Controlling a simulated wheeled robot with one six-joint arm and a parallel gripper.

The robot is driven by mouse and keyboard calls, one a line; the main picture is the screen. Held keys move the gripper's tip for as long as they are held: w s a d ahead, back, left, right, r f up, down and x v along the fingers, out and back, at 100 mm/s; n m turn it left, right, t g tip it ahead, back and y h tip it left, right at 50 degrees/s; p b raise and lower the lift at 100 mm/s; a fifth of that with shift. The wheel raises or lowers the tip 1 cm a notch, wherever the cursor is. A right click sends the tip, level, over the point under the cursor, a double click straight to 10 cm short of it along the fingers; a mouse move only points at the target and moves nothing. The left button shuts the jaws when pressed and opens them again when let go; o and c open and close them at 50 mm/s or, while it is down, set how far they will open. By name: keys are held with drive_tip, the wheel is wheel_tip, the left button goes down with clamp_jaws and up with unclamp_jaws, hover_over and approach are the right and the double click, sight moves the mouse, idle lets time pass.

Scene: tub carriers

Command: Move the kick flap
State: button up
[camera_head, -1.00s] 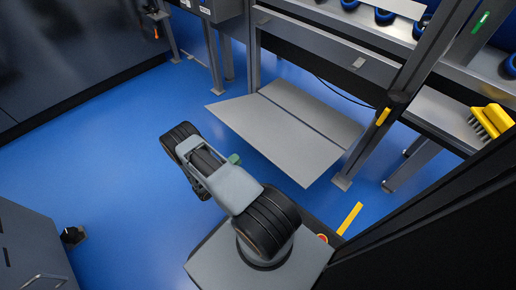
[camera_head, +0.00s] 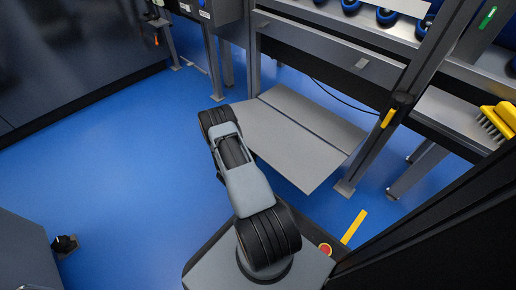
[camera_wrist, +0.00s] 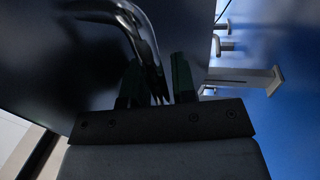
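The kick flap (camera_head: 285,143) is a flat grey panel low at the foot of the metal frame, tilted out over the blue floor, with a second grey strip behind it. My arm covers its left end in the head view. My gripper is hidden behind my arm there. In the wrist view my gripper (camera_wrist: 157,84) shows two dark green fingers standing apart. A shiny curved metal bar (camera_wrist: 143,35) comes down into the gap between them, in front of a large dark surface. I cannot tell what the bar belongs to or whether it touches a finger.
The metal frame's post (camera_head: 374,146) stands right of the flap, its foot on the floor. A yellow brush (camera_head: 498,120) lies on the shelf at right. A dark cabinet (camera_head: 25,262) is at lower left. The blue floor (camera_head: 110,150) left of my arm is clear.

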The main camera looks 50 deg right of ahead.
drive_tip(key=shift+d+r, duration=0.1)
drive_tip(key=shift+d, duration=0.15)
clamp_jaws()
idle(0.3)
